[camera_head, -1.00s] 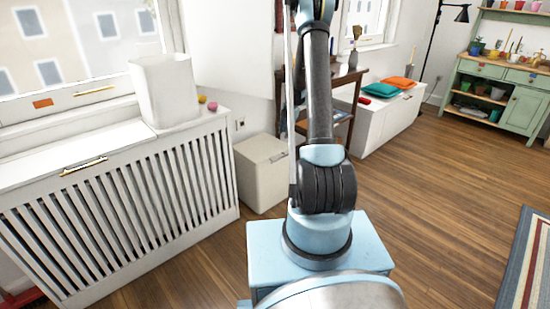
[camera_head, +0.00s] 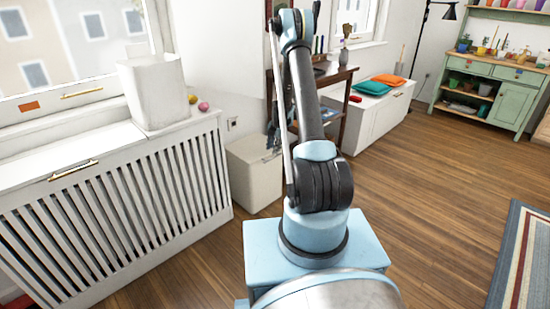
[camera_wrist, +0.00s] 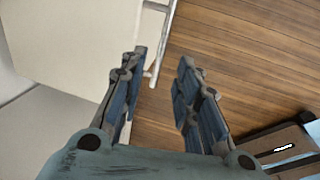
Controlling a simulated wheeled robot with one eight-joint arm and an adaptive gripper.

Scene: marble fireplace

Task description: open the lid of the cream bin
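The cream bin (camera_head: 256,182) stands on the wood floor against the wall, just right of the slatted radiator cover; its lid looks closed. In the wrist view, a pale cream face of it (camera_wrist: 75,40) fills the upper left. A thin metal bar handle (camera_wrist: 165,40) runs along its edge. My gripper (camera_wrist: 161,62) is open and empty, with the handle's end between or just beyond its fingertips; I cannot tell whether they touch. In the head view my gripper (camera_head: 273,135) shows small and partly hidden behind my arm, by the bin's right rear top.
The white radiator cover (camera_head: 110,205) bounds the left, with a white box-shaped container (camera_head: 153,95) on top. A dark wooden side table (camera_head: 340,95) stands behind my arm. Open floor (camera_head: 430,180) lies to the right, with a striped rug (camera_head: 520,260) at the edge.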

